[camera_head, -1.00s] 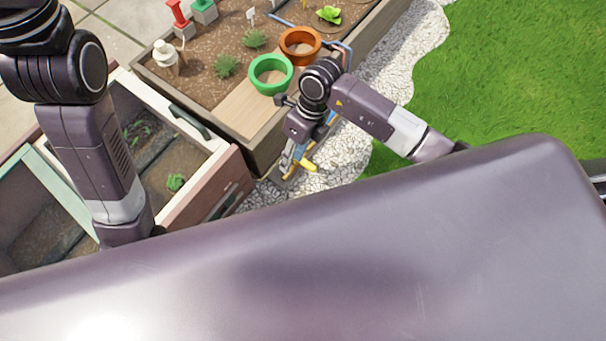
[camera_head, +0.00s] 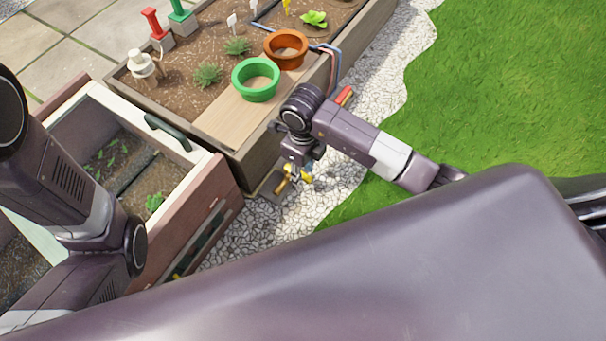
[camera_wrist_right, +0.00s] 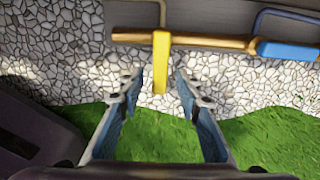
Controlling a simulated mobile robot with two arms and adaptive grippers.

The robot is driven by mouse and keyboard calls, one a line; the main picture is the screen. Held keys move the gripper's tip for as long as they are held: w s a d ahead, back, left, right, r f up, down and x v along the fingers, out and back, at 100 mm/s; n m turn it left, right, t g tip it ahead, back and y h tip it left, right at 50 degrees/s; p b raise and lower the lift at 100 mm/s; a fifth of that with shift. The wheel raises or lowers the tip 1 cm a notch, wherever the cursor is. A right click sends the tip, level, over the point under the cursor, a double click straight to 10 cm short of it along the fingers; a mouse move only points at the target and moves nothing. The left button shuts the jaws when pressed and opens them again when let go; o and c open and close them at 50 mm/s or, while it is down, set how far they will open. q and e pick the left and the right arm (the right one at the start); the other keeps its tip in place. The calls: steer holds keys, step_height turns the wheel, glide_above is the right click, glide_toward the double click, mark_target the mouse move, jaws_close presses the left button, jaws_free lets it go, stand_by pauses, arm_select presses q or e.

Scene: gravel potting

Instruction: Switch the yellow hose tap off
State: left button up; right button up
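The yellow tap lever (camera_wrist_right: 161,62) hangs down from a brass pipe (camera_wrist_right: 205,40) in the right wrist view. My right gripper (camera_wrist_right: 158,78) is open, with its two fingers apart on either side of the lever's lower end; a gap shows on both sides. In the head view, the yellow of the tap (camera_head: 307,178) shows just below my right gripper (camera_head: 300,166), low beside the planter's front corner. The wrist hides part of the tap there. My left arm is at the left of the head view, but its gripper is out of view.
A blue part (camera_wrist_right: 288,50) sits on the pipe's right end. The wooden planter (camera_head: 262,150) stands close beside my right wrist, with a green pot (camera_head: 243,92) and an orange pot (camera_head: 276,57) on it. A red part (camera_head: 345,96) shows behind my right arm. Gravel and grass lie right.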

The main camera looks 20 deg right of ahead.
steer(key=shift+f, duration=0.25)
jaws_close()
stand_by(0.3)
